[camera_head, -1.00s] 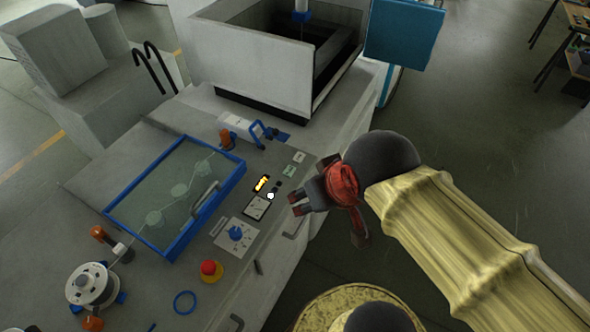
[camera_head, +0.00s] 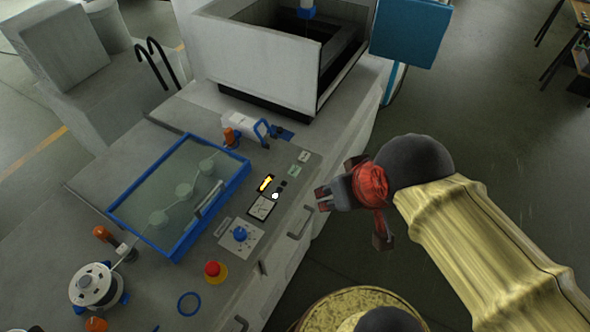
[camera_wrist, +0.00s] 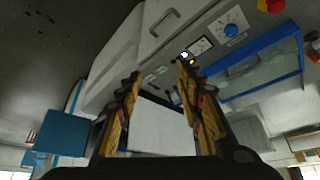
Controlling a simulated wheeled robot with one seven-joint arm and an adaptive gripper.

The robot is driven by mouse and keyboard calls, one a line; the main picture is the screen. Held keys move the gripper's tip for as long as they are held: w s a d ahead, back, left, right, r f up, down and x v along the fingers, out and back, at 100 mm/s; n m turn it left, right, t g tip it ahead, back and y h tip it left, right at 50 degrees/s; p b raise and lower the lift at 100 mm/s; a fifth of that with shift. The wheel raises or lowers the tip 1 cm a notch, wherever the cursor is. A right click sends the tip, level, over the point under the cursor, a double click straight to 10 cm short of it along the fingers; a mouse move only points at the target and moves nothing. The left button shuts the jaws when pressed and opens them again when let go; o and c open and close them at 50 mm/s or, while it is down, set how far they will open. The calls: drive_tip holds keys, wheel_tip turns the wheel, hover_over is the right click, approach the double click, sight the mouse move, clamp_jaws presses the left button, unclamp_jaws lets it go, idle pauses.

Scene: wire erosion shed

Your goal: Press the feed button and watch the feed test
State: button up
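The control panel (camera_head: 290,150) lies on the sloping top of the grey machine. It carries a lit amber display (camera_head: 265,183), a bright white round spot (camera_head: 275,195) that looks like a lit button or lamp, two small dark buttons (camera_head: 283,184) and a dial meter (camera_head: 261,208). I cannot read which one is the feed button. My gripper (camera_head: 322,198) is beside the panel's right edge, apart from the controls. In the wrist view my gripper (camera_wrist: 160,70) has its fingers spread with nothing between them; the white spot (camera_wrist: 184,55) shows near the right fingertip.
A blue-framed clear cover (camera_head: 180,195) shields rollers and a wire. A blue knob (camera_head: 240,234), a red emergency button (camera_head: 212,269) and a wire spool (camera_head: 97,287) sit nearby. A walled tank (camera_head: 260,60) stands behind, with a teal box (camera_head: 411,30) beside it.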

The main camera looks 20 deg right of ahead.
clamp_jaws()
idle(1.6)
